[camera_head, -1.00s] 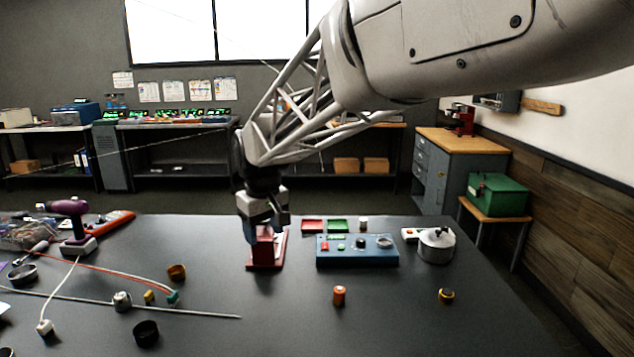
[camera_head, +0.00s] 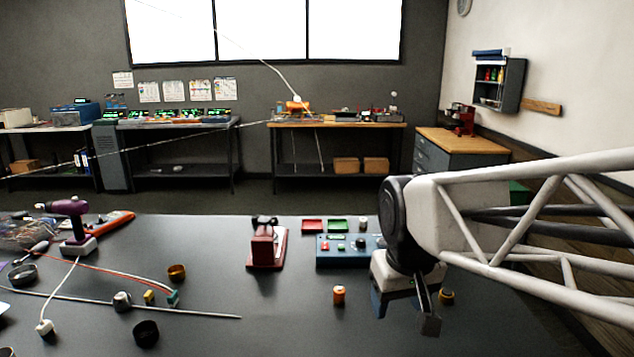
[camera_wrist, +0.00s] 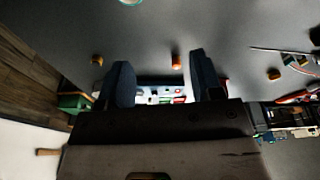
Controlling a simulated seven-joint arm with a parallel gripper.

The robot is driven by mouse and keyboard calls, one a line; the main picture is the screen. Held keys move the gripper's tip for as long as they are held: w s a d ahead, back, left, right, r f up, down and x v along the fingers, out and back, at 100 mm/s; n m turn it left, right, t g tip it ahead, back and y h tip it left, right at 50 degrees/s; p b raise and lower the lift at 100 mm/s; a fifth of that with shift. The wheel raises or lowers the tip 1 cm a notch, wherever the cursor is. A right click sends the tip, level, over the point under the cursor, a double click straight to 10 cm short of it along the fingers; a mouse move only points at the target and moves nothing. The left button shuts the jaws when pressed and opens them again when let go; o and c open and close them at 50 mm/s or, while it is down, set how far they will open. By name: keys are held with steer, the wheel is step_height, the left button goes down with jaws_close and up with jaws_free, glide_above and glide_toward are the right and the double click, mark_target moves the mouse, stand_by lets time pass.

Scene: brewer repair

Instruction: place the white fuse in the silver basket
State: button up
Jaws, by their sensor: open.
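A small pale cylinder (camera_head: 363,224), which looks like the white fuse, stands at the back of the table behind the blue panel box. An open silver round cup (camera_head: 23,274), which looks like the silver basket, sits at the far left. My gripper (camera_head: 405,308) is open and empty above the right part of the table, well to the right of the basket and nearer the front than the fuse. In the wrist view its two dark fingers (camera_wrist: 160,78) are spread apart with nothing between them. I cannot make out the fuse there.
A blue panel box (camera_head: 342,250) is partly behind my arm. An orange cylinder (camera_head: 339,294) stands left of my gripper. A red stand (camera_head: 267,246), a brass cup (camera_head: 176,271), a black cup (camera_head: 146,333) and a long rod (camera_head: 205,313) lie leftward. The front centre is clear.

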steer(key=s+d+f+m, duration=0.1)
steer(key=s+d+f, duration=0.1)
steer(key=s, duration=0.3)
steer(key=s+d+f+m, duration=0.1)
steer(key=s+d+f, duration=0.1)
steer(key=s, duration=0.3)
steer(key=shift+s+d+f, duration=0.25)
steer(key=shift+d, duration=0.5)
